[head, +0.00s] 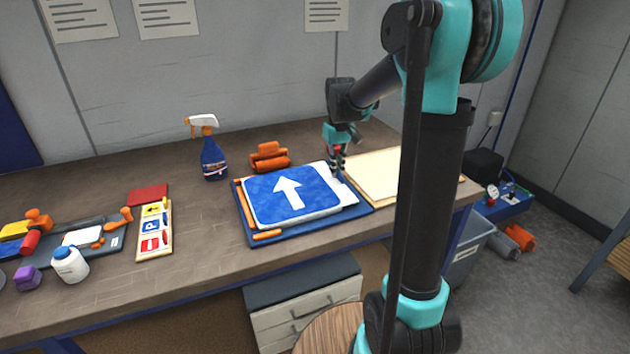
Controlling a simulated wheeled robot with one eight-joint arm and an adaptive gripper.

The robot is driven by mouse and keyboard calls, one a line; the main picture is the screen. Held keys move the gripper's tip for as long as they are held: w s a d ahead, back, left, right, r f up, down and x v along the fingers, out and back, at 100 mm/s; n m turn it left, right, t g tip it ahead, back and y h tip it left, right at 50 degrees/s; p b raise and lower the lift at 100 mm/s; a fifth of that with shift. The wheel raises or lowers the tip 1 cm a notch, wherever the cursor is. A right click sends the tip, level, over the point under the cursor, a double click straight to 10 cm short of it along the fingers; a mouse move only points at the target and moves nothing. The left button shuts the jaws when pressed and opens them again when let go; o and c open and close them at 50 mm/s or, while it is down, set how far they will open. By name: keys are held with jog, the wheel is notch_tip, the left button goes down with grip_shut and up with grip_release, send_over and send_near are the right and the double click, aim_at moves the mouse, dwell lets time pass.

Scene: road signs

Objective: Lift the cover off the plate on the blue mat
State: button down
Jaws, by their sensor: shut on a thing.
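A blue sign plate (291,196) with a white upward arrow lies on the blue mat (262,238) near the table's right part. A pale, thin layer, seemingly the cover (347,193), shows along the plate's right edge; how far it extends over the plate is hard to tell. My gripper (338,170) is at the plate's far right corner, pointing down, and is shut on the cover's edge. The fingertips are small here, and the exact grip is hard to see.
An orange tool (269,157) stands behind the mat, and a blue spray bottle (212,158) behind it to the left. A pale board (372,176) lies close on the right. A sign strip (154,229) and white bottle (70,264) are at the left. Bare tabletop lies between.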

jog(key=shift+r, duration=0.1)
notch_tip(320, 180, up, 23)
jog(key=shift+r, duration=0.15)
dwell(1.0)
dwell(0.5)
